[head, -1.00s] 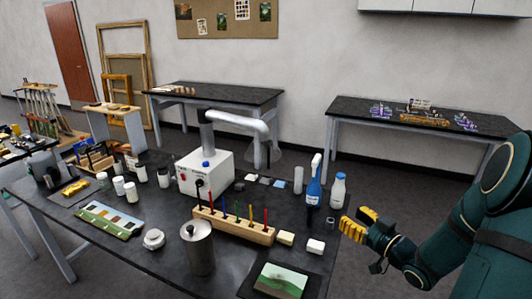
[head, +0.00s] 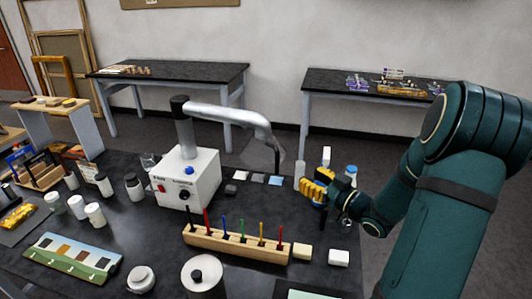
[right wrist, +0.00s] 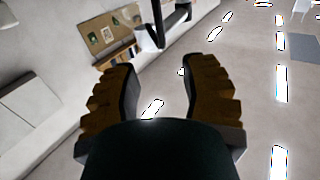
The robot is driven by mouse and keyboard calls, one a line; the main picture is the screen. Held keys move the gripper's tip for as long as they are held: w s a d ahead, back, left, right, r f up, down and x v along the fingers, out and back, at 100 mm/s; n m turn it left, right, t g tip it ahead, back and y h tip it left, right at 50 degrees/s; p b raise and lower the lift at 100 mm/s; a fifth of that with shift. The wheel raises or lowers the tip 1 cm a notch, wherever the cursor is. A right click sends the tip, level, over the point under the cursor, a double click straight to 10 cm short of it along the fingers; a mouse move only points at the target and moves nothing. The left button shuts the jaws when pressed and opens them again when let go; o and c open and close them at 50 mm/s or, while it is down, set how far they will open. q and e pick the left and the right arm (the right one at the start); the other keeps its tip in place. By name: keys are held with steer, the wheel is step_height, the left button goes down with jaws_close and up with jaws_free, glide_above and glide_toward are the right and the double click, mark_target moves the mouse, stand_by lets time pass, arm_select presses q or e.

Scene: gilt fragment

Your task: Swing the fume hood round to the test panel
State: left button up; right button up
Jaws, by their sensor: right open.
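The fume hood has a white box (head: 188,182) on the black bench, with a silver jointed arm (head: 230,115) reaching right from its dark post. A clear hood (head: 258,150), hard to make out, and a dark upright handle (head: 277,158) hang at the arm's end. My right gripper (head: 312,190) is open and empty, right of the handle and apart from it. In the right wrist view a dark bar, seemingly the handle (right wrist: 158,25), shows beyond the open fingers (right wrist: 158,95).
A wooden rack (head: 235,246) of coloured tools stands in front of the box. Small pale blocks (head: 338,257) lie right of it. Bottles behind my right gripper are partly hidden. A metal canister (head: 200,274) stands at the front. White jars (head: 95,214) stand at left.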

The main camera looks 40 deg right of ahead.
mark_target(277, 159)
steer(key=w, duration=0.4)
steer(key=w+p, duration=0.1)
steer(key=w, duration=0.3)
steer(key=w+a, duration=0.1)
steer(key=w, duration=0.4)
steer(key=shift+w+a, duration=0.1)
steer(key=shift+c, duration=0.3)
jaws_close()
